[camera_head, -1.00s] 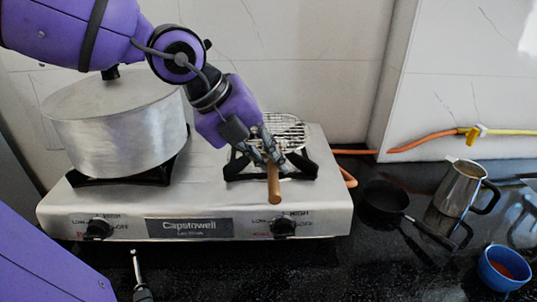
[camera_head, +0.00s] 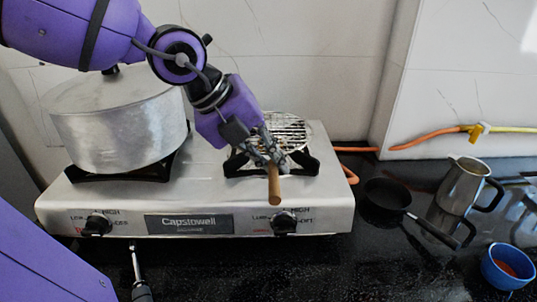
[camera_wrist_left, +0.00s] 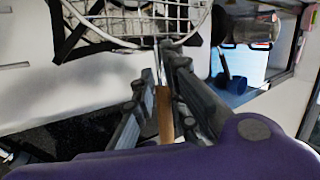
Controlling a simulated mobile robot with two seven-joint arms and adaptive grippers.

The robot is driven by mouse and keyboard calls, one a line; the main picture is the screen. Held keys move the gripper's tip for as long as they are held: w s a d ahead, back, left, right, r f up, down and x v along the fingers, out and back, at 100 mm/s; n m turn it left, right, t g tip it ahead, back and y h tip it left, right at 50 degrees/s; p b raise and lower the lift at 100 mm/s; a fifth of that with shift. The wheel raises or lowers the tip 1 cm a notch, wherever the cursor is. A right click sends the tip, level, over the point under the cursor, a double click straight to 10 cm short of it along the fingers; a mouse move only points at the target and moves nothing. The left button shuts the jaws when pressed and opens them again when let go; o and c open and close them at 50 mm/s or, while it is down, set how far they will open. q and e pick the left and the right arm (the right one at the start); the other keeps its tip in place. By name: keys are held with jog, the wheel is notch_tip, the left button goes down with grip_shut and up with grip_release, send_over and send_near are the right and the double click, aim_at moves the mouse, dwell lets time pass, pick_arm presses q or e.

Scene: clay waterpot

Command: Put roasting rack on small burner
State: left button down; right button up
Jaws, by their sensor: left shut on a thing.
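The roasting rack (camera_head: 287,132) is a round wire grid with a wooden handle (camera_head: 273,184). It is over the small burner (camera_head: 304,164) at the right of the stove; I cannot tell whether it touches the burner's black supports. My left gripper (camera_head: 268,157) is shut on the rack near where the handle begins. In the left wrist view the rack's grid (camera_wrist_left: 135,18) shows at the top and the handle (camera_wrist_left: 165,115) lies between the fingers. My right gripper is not clearly in view; a dark tool-like part shows at the lower left of the head view.
A large lidded pot (camera_head: 120,125) stands on the left burner of the silver stove (camera_head: 225,195). A small black pan (camera_head: 385,203), a metal jug (camera_head: 458,190) and a blue bowl (camera_head: 508,266) are on the black counter to the right. An orange hose (camera_head: 425,140) runs along the wall.

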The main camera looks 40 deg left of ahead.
pick_arm(q)
jog(key=shift+f+b, duration=0.35)
jog(key=shift+f, duration=0.05)
jog(key=c, duration=1.7)
grip_release()
jog(key=v, duration=1.2)
